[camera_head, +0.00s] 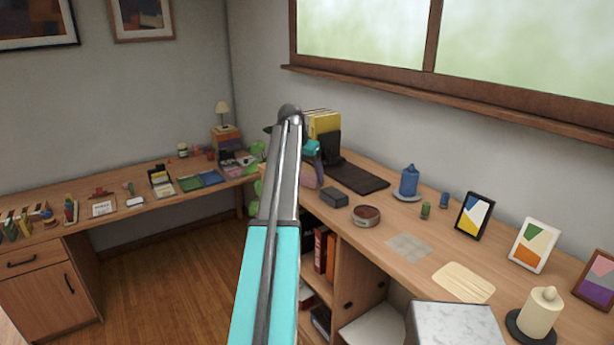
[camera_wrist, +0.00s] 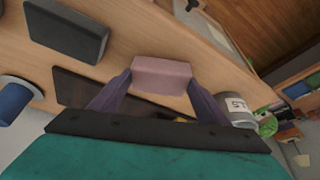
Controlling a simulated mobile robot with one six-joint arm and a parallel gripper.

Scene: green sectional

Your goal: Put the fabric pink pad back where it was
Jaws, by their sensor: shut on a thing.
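The fabric pink pad (camera_wrist: 163,70) is a small pale pink block in the wrist view. It sits between the tips of my gripper's (camera_wrist: 160,82) two purple fingers, which are shut on it. The wooden desk surface shows behind the pad; I cannot tell how high the pad is above it. In the head view my gripper (camera_head: 312,172) is partly hidden behind my arm, over the left part of the right-hand desk (camera_head: 390,240). I cannot make out the pad clearly there.
Near my gripper are a dark desk mat (camera_head: 360,178), a dark box (camera_head: 334,197), a round brown dish (camera_head: 366,215) and yellow files (camera_head: 324,123). A blue container (camera_head: 409,180), picture frames (camera_head: 473,215) and a candle (camera_head: 541,312) stand further right. A grey translucent square (camera_head: 408,246) lies on bare desk.

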